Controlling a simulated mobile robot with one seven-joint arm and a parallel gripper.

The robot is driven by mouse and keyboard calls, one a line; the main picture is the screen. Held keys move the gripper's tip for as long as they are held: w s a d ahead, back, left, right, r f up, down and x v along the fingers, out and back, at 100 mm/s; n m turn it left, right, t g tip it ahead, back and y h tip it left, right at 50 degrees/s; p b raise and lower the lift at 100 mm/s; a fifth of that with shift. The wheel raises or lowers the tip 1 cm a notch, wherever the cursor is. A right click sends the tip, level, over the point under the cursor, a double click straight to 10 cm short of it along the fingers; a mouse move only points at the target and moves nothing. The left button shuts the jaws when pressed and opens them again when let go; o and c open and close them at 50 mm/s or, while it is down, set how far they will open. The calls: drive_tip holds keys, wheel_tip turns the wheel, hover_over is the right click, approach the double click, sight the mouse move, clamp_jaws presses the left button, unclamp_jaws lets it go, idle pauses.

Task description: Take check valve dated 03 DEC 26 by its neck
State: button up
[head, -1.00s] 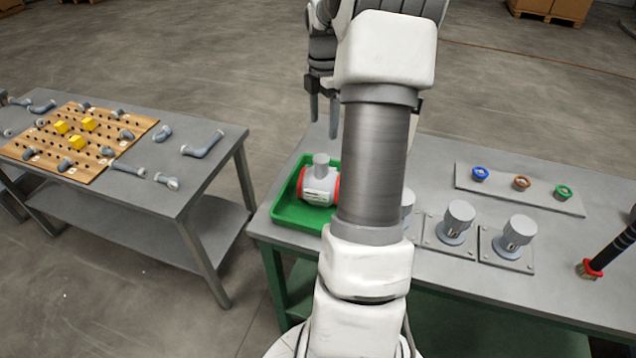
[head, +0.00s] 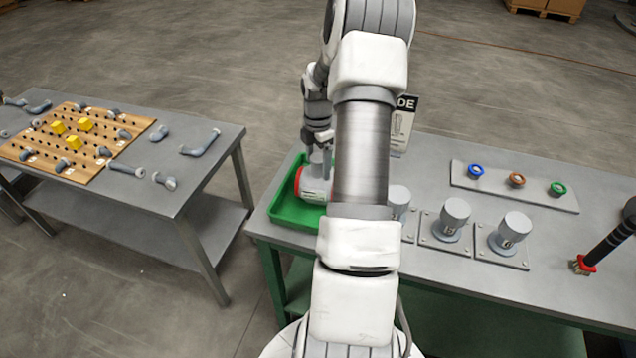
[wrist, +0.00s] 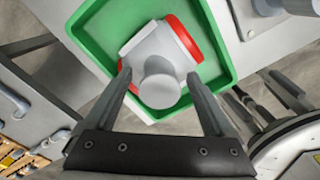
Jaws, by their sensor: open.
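The check valve (head: 312,184) is a grey body with red end rings, lying in a green tray (head: 291,213) at the left end of the right-hand table. Its round grey neck (wrist: 160,84) points up toward the wrist camera. My gripper (wrist: 158,78) is open, with one finger on each side of the neck; I cannot tell whether either finger touches it. In the head view my gripper (head: 316,150) is just above the valve, and my arm hides the valve's right side. The date on the valve is not readable.
Several grey capped fittings (head: 452,219) on plates stand right of the tray. A strip with blue, orange and green rings (head: 515,187) lies behind them. A pegboard table (head: 205,170) stands left, across a gap.

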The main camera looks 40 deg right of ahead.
drive_tip(key=shift+f, duration=0.1)
clamp_jaws()
idle(0.4)
